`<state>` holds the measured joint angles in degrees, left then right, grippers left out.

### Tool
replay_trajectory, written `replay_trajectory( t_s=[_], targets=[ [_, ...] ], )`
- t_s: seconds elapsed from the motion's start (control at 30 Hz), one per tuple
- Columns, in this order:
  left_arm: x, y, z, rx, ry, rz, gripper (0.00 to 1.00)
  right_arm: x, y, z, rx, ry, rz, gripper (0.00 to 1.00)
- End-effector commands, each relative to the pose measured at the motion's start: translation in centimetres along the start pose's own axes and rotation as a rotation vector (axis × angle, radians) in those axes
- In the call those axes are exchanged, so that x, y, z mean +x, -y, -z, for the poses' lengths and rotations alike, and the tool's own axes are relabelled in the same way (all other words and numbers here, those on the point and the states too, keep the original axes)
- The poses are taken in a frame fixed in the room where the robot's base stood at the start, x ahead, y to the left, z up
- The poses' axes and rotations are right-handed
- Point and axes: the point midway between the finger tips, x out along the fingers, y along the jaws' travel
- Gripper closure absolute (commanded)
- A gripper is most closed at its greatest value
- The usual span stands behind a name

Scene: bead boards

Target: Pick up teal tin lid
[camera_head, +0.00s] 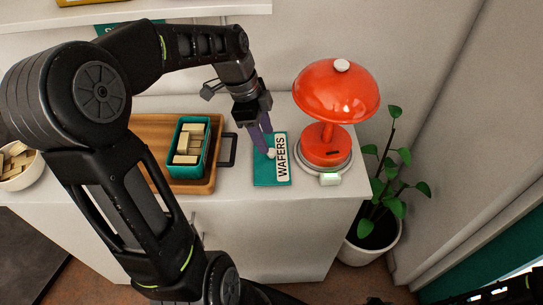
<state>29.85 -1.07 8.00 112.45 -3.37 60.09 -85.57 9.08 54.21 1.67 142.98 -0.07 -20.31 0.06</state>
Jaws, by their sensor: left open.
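The teal tin lid (264,180) lies flat on the white cabinet top, with a cream label reading "WAFERS" (282,158) on its right side. My left gripper (264,147) points down over the lid's upper left part, its purple fingers open. A small pale piece, perhaps a knob, shows by the fingertips. I cannot tell whether the fingers touch the lid. The gripper hides part of the lid's upper left. My right gripper is not in view.
An open teal tin (205,160) with wafers stands on a wooden tray (150,125) with a dark handle, left of the lid. A red lamp (335,95) stands close on the right. A bowl (18,182) sits far left. A potted plant (370,240) stands beside the cabinet.

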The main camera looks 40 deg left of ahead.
Motion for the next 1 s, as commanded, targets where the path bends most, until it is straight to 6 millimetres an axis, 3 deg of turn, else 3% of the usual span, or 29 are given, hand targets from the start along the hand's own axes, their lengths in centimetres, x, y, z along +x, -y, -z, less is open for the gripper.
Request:
replay_trajectory(
  t_s=[0.4,1.0],
  targets=[
    [4.9,0.1,0.1,0.000,0.000,-0.003,0.52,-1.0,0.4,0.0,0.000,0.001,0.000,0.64],
    [5.0,0.2,0.1,0.000,0.000,-0.001,0.52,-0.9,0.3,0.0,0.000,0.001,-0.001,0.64]
  ],
)
